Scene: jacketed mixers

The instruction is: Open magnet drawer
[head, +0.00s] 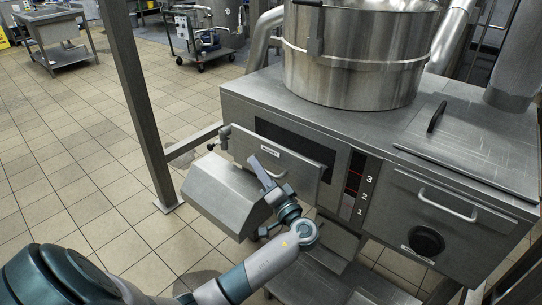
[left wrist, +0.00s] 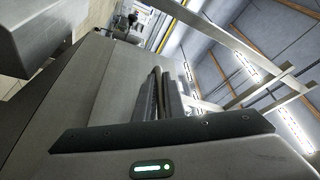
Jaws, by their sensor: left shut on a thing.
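A grey steel drawer front (head: 300,172) with a small label, its text too small to read, stands out from the left part of the machine's front. A dark opening (head: 290,140) shows behind and above it. My left gripper (head: 263,172) is at this front's lower left side, its fingers shut on the drawer's bar handle, which is mostly hidden by the gripper. In the left wrist view the fingers (left wrist: 172,92) close around a thin curved bar (left wrist: 158,90) against a flat grey panel (left wrist: 110,85). My right gripper is not in view.
A large steel pot (head: 355,60) stands on the machine. A second front with a handle (head: 447,205) and a round dark knob is at the right. A sloped steel box (head: 225,195) sits below left of the drawer. A steel post (head: 140,105) stands left; tiled floor lies open beyond.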

